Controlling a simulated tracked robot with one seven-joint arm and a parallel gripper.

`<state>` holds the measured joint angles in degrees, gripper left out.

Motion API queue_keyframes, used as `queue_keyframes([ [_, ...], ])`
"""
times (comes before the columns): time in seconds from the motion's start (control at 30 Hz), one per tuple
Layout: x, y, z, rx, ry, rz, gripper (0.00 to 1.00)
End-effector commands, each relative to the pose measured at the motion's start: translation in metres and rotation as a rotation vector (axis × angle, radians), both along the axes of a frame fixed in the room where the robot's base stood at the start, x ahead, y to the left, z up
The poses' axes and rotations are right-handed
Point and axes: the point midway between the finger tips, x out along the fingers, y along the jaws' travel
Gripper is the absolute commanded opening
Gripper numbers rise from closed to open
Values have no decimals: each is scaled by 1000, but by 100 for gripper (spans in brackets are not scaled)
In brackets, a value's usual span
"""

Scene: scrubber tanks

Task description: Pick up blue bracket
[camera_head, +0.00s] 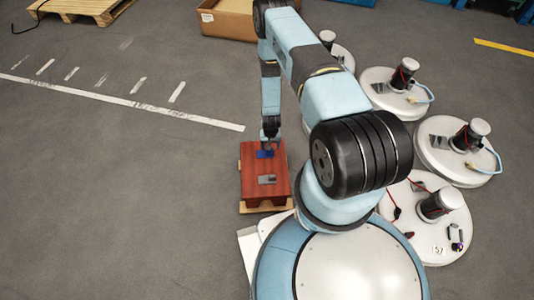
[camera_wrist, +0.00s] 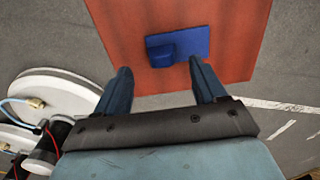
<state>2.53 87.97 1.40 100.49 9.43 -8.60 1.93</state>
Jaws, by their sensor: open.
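The blue bracket (camera_wrist: 182,46) lies on the red-brown top of a box, with a flat plate and a raised block at its left end in the wrist view. In the head view the blue bracket (camera_head: 265,154) sits near the far end of the box top, just below my gripper (camera_head: 270,138). In the wrist view my gripper (camera_wrist: 160,82) is open and empty. Its two fingers point toward the bracket, which shows ahead of and between them. I cannot tell the exact height of the fingertips above it.
The red-brown box (camera_head: 250,190) stands on a small wooden pallet (camera_head: 264,208). A grey bracket (camera_head: 267,180) lies nearer on the box top. Several round white tanks (camera_head: 456,168) with black motors stand at the right. A cardboard box (camera_head: 228,20) is at the back.

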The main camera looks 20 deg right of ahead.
Motion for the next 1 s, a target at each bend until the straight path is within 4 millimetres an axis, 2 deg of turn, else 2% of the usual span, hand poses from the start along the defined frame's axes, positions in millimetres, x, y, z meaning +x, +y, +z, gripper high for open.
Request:
queue_keyframes([
  [0.3,-3,3,-38,0,1,0,70],
  [0.47,-3,3,-46,0,1,0,70],
  [0.7,-2,3,-46,0,1,0,69],
  [1.0,-2,3,-46,0,1,0,41],
])
